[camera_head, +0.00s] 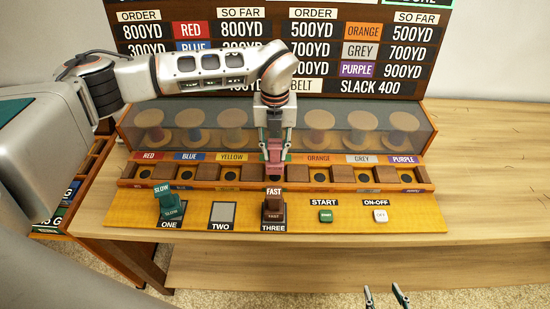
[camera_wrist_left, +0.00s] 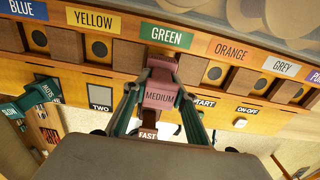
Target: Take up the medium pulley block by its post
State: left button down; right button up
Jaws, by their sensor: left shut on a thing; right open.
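The medium pulley block (camera_head: 274,168) is dusty pink. It is at the green-labelled place of the slotted rail in the head view. In the left wrist view the block (camera_wrist_left: 159,97) shows the word MEDIUM. My left gripper (camera_head: 274,146) is shut on the block, its fingers (camera_wrist_left: 160,90) on both sides of it. The fingers hide part of the post, and I cannot tell whether the block touches the rail. My right gripper (camera_head: 386,297) is open and empty at the bottom edge of the head view.
A green SLOW block (camera_head: 168,205) stands on pad ONE and a brown FAST block (camera_head: 273,208) on pad THREE. Pad TWO (camera_head: 223,214) is bare. START (camera_head: 326,215) and ON-OFF (camera_head: 380,215) buttons lie to the right. Spools stand behind a clear cover (camera_head: 350,119).

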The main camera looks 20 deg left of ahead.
pick_arm(q)
notch_tip(320, 180, up, 16)
dwell(0.3)
jog(key=shift+r, duration=0.1)
dwell(0.3)
